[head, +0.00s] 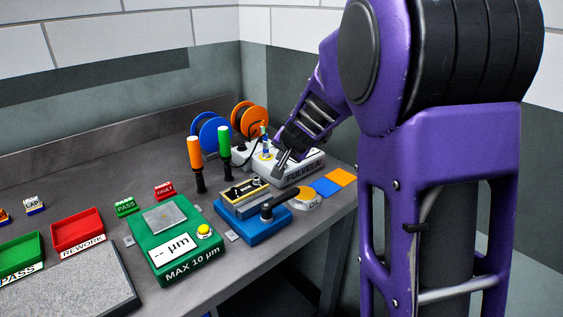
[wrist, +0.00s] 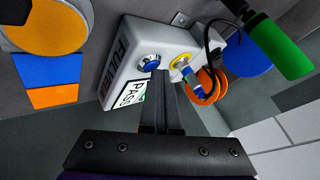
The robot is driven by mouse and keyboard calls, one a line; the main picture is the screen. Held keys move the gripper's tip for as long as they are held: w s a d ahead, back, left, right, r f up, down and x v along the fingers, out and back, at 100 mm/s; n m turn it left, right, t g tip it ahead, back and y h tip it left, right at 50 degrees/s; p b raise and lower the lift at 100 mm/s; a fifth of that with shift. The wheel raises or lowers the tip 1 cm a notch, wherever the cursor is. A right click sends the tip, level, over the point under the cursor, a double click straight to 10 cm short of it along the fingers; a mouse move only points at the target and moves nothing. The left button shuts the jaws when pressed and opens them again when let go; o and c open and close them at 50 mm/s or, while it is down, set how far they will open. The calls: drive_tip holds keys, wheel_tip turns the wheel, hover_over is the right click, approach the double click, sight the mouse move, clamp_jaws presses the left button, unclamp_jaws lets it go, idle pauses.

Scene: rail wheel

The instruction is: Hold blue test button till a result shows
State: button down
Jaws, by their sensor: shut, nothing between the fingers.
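The white tester box (head: 298,171) with dark lettering on its front stands near the back right of the bench. It fills the middle of the wrist view (wrist: 122,60). Its round blue button (wrist: 149,62) sits in a silver ring. My gripper (wrist: 162,74) is shut and empty, its tips at the button's edge; I cannot tell whether they press it. In the head view my gripper (head: 277,172) is over the box and hides the button. A white panel reading PASS with a green edge (wrist: 130,95) shows on the box, partly behind the fingers.
A yellow-ringed socket with a blue plug (wrist: 183,63) and black cable is beside the button. Green (head: 224,140) and orange (head: 195,152) handled tools stand left of the box. A blue fixture with a black lever (head: 258,228) is in front.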

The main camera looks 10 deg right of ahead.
idle(0.3)
drive_tip(key=shift+r+p, duration=0.85)
drive_tip(key=shift+r, duration=0.05)
drive_tip(key=shift+r, duration=0.1)
wheel_tip(320, 180, up, 5)
drive_tip(key=p, duration=0.4)
drive_tip(key=shift+p, duration=0.3)
